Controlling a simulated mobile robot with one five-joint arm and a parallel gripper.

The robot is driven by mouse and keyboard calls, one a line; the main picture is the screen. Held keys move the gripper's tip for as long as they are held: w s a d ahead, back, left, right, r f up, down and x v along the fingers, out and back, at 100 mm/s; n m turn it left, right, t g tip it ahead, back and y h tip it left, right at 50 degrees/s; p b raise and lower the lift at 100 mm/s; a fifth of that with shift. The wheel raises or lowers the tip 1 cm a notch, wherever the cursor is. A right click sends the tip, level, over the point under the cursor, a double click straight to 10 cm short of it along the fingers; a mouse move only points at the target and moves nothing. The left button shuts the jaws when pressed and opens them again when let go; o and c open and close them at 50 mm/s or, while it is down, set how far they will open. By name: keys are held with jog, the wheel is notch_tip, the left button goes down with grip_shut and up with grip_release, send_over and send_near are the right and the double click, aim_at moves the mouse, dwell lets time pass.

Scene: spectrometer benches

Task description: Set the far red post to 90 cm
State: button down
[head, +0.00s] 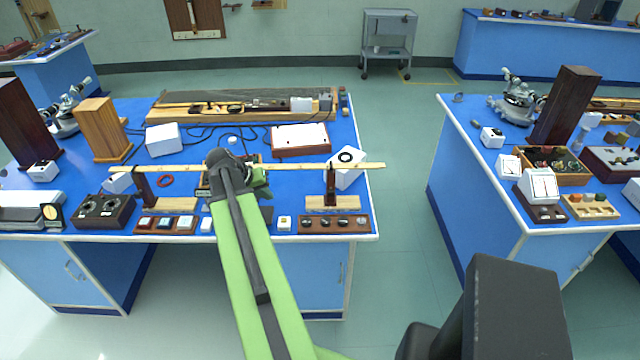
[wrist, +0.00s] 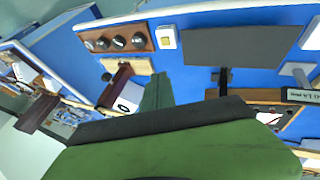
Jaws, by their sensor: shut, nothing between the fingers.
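A long pale wooden stick (head: 310,166) spans the left bench, with dark red-brown posts near its ends. The right post (head: 331,184) stands upright on a pale wooden base (head: 331,204); the left post (head: 144,186) has a similar base (head: 175,204). In the wrist view a dark red post (wrist: 116,86) with a pale base appears at left. I cannot tell which post is the far one, and scale marks are too small to read. My gripper (head: 259,178) is shut and empty near the stick's middle, left of the right post; my arm hides part of the stick.
A tray of dark knobs (head: 334,224) and a small white box (head: 284,222) lie along the front edge. A white block with a black ring (head: 346,169) stands behind the right post. A long wooden track (head: 180,110) lies at the back. Open floor separates the right bench (head: 465,170).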

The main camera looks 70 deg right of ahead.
aim_at(331, 189)
jog(key=s+d+r+m+g, duration=0.1)
jog(key=s+d+r+m, duration=0.15)
jog(key=s+d, duration=0.45)
jog(key=s+d+f+b, duration=0.5)
jog(key=s+f+b, duration=0.2)
jog(key=f, duration=0.1)
jog(key=shift+d+n+h, duration=0.3)
jog(key=shift+d+n, duration=0.05)
jog(key=shift+d, duration=0.05)
jog(key=shift+s, duration=0.1)
